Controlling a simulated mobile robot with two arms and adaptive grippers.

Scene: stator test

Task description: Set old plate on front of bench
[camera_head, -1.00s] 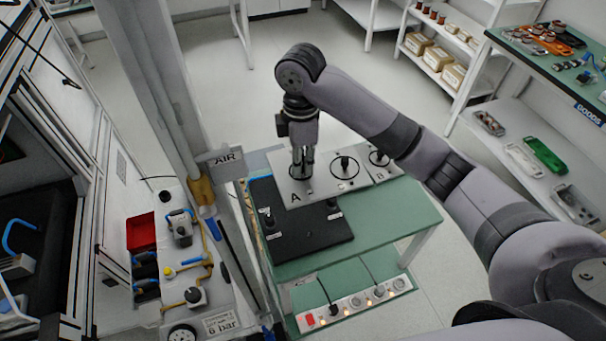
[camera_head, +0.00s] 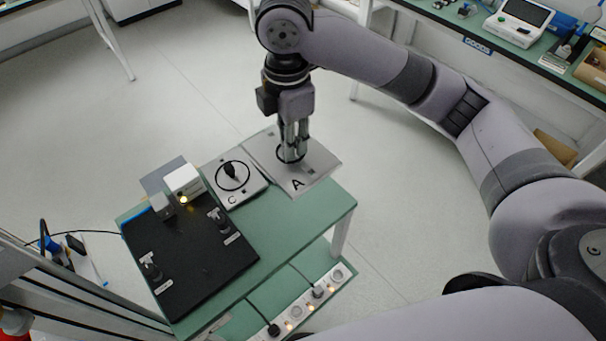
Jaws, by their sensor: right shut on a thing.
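A grey square plate marked A (camera_head: 318,163) is in my right gripper (camera_head: 291,155), near the back right corner of the green bench (camera_head: 305,210). The fingers point down and are shut at the middle of the plate; the exact grip is hard to see. I cannot tell whether the plate touches the bench or hovers over it. A similar plate marked C (camera_head: 248,193) lies to its left, with a black knob in a dark ring. My left gripper is out of view.
A black board (camera_head: 195,260) with two black clamp-like parts covers the bench's left side. A small white box (camera_head: 184,181) with a lit lamp stands behind it. A power strip (camera_head: 305,305) lies below the front edge.

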